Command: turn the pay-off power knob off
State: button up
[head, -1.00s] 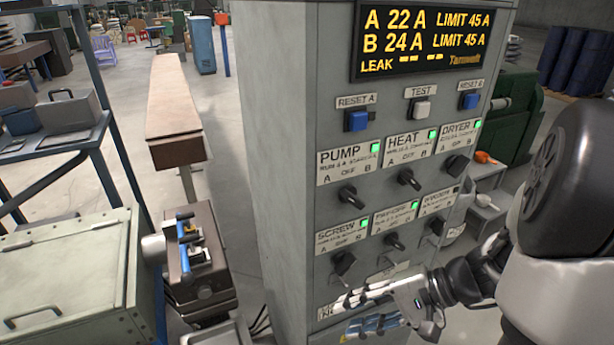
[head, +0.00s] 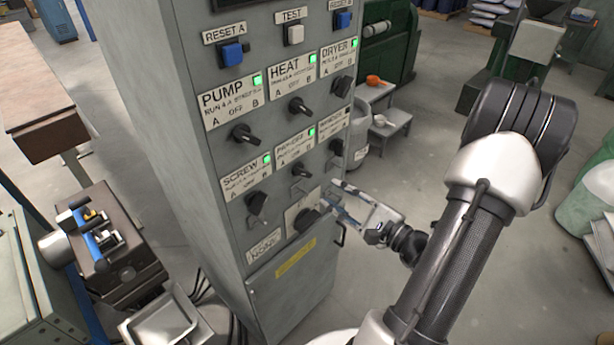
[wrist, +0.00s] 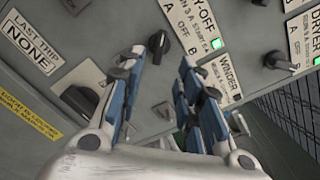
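The pay-off knob (head: 302,171) is a black rotary knob in the middle of the lower labelled row on the grey cabinet. Its PAY-OFF label (head: 295,147) has a lit green lamp (head: 312,132) and the marks A, OFF and B. In the wrist view the pay-off knob (wrist: 158,45) stands just beyond my fingertips, towards the left one. My gripper (head: 332,194) is open and empty, low and right of the knob; its spread fingers also show in the wrist view (wrist: 157,74). I cannot tell the knob's exact setting.
The screw knob (head: 256,203) is left of the pay-off knob. A large black knob (head: 306,219) lies below, beside a LAST TRIP label (wrist: 34,43). The winder label (wrist: 222,78) is close to my right finger. Heat (head: 300,106) and dryer (head: 342,86) knobs are above.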

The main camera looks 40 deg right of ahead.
aim_at(306, 175)
jog(key=w, duration=0.7)
jog(key=w+a, duration=0.1)
jog(key=w, duration=0.2)
jog(key=shift+w+b, duration=0.3)
jog(key=shift+c, duration=0.6)
grip_shut()
